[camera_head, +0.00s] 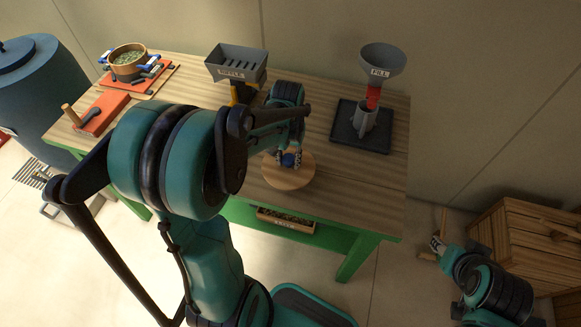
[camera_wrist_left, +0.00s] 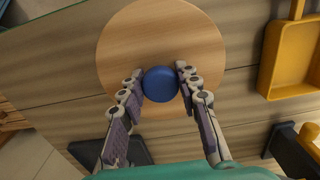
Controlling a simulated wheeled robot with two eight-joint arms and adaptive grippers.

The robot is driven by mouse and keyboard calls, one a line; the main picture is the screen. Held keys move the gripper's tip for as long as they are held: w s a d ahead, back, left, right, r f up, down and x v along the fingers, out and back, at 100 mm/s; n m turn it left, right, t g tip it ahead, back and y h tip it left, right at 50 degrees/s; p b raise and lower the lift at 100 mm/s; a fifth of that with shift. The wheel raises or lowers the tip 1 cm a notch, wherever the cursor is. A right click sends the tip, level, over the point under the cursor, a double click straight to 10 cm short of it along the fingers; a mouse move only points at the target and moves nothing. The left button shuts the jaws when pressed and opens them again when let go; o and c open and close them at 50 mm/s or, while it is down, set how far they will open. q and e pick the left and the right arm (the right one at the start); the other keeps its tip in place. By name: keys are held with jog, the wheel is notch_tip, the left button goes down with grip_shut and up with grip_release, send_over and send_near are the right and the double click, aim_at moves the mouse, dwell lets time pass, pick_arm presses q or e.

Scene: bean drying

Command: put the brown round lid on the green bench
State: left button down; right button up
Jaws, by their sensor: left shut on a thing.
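The brown round lid (camera_head: 288,179) is a flat wooden disc with a blue knob. It is over the wooden top of the green bench (camera_head: 370,205), near the front edge; I cannot tell whether it touches the top. My left gripper (camera_head: 291,159) is shut on the blue knob from above. In the left wrist view the lid (camera_wrist_left: 160,35) lies flat below the fingers, with the left gripper's (camera_wrist_left: 160,84) two fingertips on either side of the knob. My right gripper (camera_head: 437,243) is low at the right, away from the bench; its jaws are too small to read.
A grey hopper (camera_head: 236,66) stands behind my left arm. A funnel stand (camera_head: 382,60) on a dark tray (camera_head: 345,135) is at the back right. A pot (camera_head: 127,62) and an orange board (camera_head: 103,112) are at the left. Wooden crates (camera_head: 530,240) stand right. The bench's front right is clear.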

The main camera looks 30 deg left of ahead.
aim_at(291, 164)
pick_arm(q)
jog(key=shift+w+a+f, duration=0.15)
jog(key=shift+w+f, duration=0.45)
jog(key=shift+w, duration=0.3)
jog(key=shift+w+f, duration=0.1)
jog(key=shift+f, duration=0.05)
notch_tip(291, 164, down, 4)
jog(key=shift+r+b, duration=0.25)
jog(key=shift+b, duration=0.75)
jog(key=shift+f, duration=0.1)
jog(key=shift+f, duration=0.2)
jog(key=c, duration=1.1)
grip_release()
